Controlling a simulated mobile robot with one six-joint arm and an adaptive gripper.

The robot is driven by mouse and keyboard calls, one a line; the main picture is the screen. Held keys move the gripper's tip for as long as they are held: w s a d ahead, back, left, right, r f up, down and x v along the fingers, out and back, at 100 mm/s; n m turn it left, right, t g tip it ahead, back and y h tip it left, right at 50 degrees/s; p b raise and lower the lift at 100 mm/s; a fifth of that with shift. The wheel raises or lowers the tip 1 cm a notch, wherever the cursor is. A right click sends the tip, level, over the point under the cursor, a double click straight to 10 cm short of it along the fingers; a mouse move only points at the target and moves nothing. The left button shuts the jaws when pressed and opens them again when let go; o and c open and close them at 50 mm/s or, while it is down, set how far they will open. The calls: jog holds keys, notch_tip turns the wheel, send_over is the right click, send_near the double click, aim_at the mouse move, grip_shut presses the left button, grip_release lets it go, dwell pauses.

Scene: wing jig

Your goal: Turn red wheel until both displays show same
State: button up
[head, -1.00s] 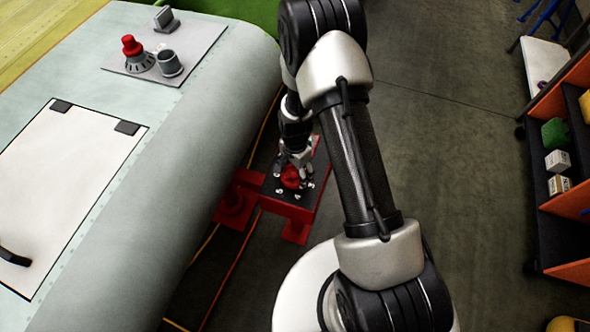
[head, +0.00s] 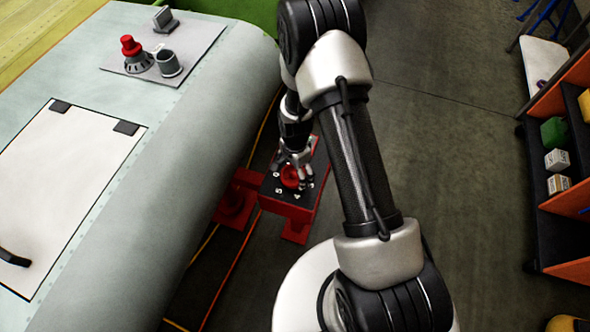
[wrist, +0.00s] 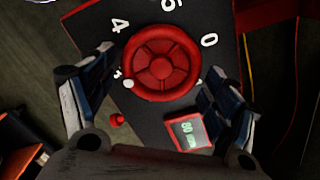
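The red wheel (wrist: 162,63) sits on a dark dial face (wrist: 95,40) with white digits, of which 4, 5 and 0 show clearly. A small white dot is at the wheel's lower left edge. A red-framed display (wrist: 188,132) with green characters, apparently "80" and a unit, is below right of the wheel. No second display can be made out. My gripper (wrist: 160,68) is open, one finger on each side of the wheel, apparently clear of its rim. In the head view the wheel (head: 290,178) shows below my fingers.
The red stand (head: 290,208) is beside a large pale wing panel (head: 190,120), which carries a plate with a red knob (head: 128,45). A small red knob (wrist: 117,120) is lower left of the wheel. Shelves (head: 545,225) stand at the right; the floor between is clear.

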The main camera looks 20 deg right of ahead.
jog(key=shift+o, duration=0.6)
notch_tip(320, 180, up, 12)
jog(key=shift+r, duration=0.1)
dwell(0.6)
notch_tip(320, 180, up, 11)
jog(key=n+t, duration=0.1)
jog(key=n, duration=0.2)
send_over(295, 173)
jog(key=s, duration=0.2)
jog(key=s+r+n+t, duration=0.1)
jog(key=s+r+n, duration=0.35)
jog(key=r, duration=0.55)
jog(key=s+r+n+t, duration=0.1)
jog(key=s+r+n, duration=0.2)
jog(key=s, duration=0.4)
jog(key=s+r+n+t, duration=0.1)
jog(key=s+r+n, duration=0.2)
jog(key=s+r, duration=0.2)
jog(key=s, duration=0.3)
jog(key=shift+s+a+t, duration=0.15)
jog(key=shift+a+t, duration=0.05)
jog(key=shift+t, duration=0.1)
